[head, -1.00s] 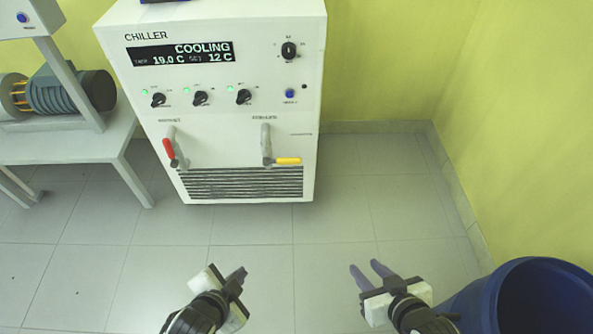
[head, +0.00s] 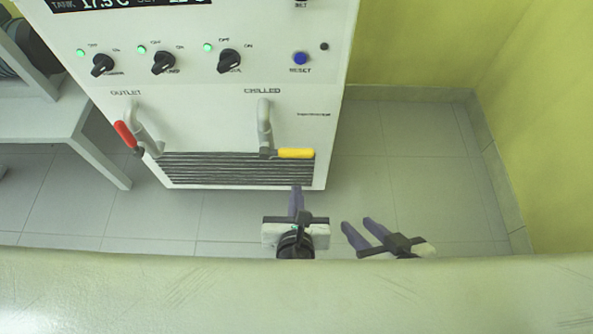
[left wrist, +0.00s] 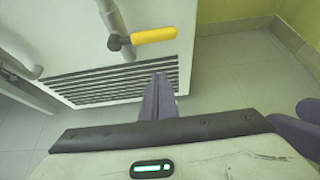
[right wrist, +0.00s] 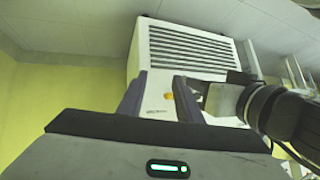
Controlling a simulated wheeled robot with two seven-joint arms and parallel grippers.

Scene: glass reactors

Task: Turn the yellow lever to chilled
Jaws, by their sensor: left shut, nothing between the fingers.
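The yellow lever (head: 296,153) lies horizontal, pointing right from its valve on the pipe under the CHILLED label on the chiller (head: 220,110). It also shows in the left wrist view (left wrist: 154,35). My left gripper (head: 296,188) is shut and empty, a little below and in front of the lever, not touching it. In the left wrist view its fingers (left wrist: 158,78) are together and point at the lower right of the chiller front. My right gripper (head: 360,222) is open and empty, to the right of the left one. Its parted fingers also show in the right wrist view (right wrist: 160,98).
A red lever (head: 128,135) hangs tilted on the OUTLET pipe at the left. Black knobs (head: 163,63) and a blue reset button (head: 301,58) sit above. A grey table (head: 75,120) stands left of the chiller. The floor right of it is clear up to the yellow wall.

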